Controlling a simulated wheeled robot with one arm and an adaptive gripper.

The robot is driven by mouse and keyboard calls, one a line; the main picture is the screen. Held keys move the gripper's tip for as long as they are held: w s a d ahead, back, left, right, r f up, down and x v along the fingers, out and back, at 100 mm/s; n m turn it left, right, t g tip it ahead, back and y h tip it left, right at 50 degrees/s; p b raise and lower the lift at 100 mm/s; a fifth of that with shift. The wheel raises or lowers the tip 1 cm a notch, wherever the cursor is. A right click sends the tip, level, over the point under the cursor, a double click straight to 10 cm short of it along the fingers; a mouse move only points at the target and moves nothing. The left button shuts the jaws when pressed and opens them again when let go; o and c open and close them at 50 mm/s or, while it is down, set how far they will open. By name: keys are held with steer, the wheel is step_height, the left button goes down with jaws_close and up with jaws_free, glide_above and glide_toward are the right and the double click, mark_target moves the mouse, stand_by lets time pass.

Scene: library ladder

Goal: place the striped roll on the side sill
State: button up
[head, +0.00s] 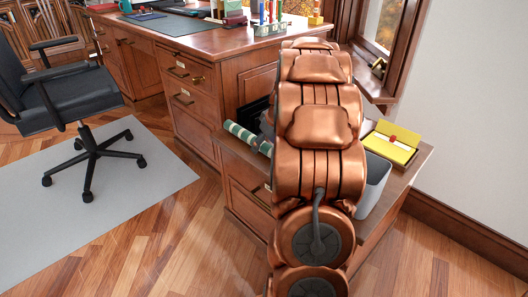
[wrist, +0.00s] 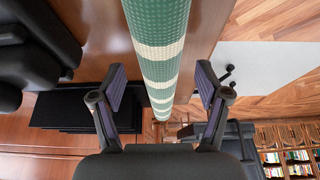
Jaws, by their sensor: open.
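The striped roll (head: 247,138), green with pale bands, lies on the low cabinet, its left end near the front edge. My arm hides its other end in the head view. In the wrist view the roll (wrist: 158,50) runs lengthwise between the two fingers of my gripper (wrist: 161,72). The fingers are spread, with a gap on each side of the roll. I cannot tell how deep the roll sits between them. My gripper is mostly hidden behind my arm in the head view. The window sill (head: 374,90) is at the right, beyond my arm.
A yellow case (head: 388,145) and a grey bin (head: 374,183) stand on the low cabinet (head: 419,160) right of my arm. A desk (head: 212,39) with bottles and books stands behind. A black chair (head: 70,95) is at the left on a grey mat (head: 150,180).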

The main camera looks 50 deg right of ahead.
jaws_close()
stand_by(0.8)
